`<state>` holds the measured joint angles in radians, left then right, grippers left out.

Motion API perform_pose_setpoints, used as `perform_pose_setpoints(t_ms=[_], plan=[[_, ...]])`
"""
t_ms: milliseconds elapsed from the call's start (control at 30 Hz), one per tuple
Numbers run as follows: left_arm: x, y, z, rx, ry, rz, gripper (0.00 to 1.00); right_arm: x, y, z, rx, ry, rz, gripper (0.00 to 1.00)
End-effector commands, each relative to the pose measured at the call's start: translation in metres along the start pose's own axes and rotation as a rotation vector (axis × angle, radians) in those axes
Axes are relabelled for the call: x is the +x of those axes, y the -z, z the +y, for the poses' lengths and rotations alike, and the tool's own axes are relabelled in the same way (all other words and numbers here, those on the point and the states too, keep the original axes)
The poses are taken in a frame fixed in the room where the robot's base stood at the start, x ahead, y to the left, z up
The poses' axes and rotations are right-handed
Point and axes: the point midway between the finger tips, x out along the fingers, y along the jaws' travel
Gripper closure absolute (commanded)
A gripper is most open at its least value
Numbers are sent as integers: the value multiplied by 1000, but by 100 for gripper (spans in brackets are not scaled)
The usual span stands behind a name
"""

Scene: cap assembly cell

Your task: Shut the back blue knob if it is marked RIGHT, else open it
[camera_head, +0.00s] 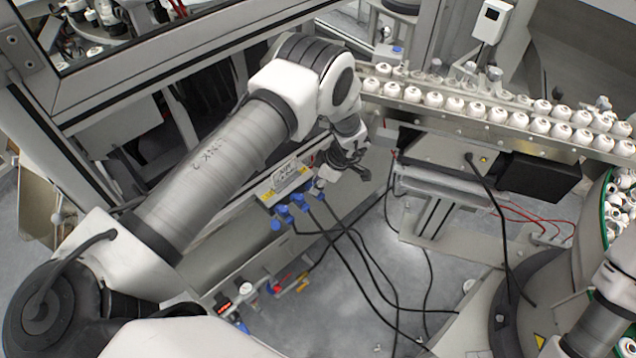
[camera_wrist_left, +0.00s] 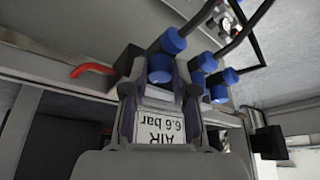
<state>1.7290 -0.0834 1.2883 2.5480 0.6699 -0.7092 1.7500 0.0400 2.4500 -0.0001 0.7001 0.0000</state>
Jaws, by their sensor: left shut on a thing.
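My left gripper (camera_head: 322,182) reaches down to the back end of a row of blue knobs (camera_head: 297,203) on a grey unit. In the left wrist view, its fingers (camera_wrist_left: 160,82) are closed around a blue knob (camera_wrist_left: 159,68). The other blue knobs (camera_wrist_left: 207,62) are beside and beyond it. A white label (camera_wrist_left: 165,128) between the fingers reads "AIR 6.6 bar", upside down. In the head view the unit's label (camera_head: 287,177) is too small to read. The gripper partly hides the back knob there. My right gripper is out of view.
Black cables run from the knobs down across the floor (camera_head: 350,285). A rail of white caps (camera_head: 475,107) runs along the back right. A red handle (camera_wrist_left: 92,70) is left of the held knob in the wrist view. A black box (camera_head: 540,176) stands under the rail.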

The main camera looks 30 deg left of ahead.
Motion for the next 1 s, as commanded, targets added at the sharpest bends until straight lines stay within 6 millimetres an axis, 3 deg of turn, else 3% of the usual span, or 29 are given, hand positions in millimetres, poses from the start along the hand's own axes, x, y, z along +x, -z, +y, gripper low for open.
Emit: perform_pose_setpoints(t_ms=[100, 133, 167, 200, 700, 1000], plan=[[0, 0, 0, -1, 0, 0, 100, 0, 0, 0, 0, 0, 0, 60], [0, 0, 0, -1, 0, 0, 62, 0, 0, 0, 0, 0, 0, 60], [0, 0, 0, 0, 0, 0, 51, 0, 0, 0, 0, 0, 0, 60], [0, 0, 0, 0, 0, 0, 48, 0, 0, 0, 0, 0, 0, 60], [-2, 1, 0, 24, -10, -1, 48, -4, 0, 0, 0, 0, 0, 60], [-4, 3, -5, 395, -160, 0, 48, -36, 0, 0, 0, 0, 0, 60]])
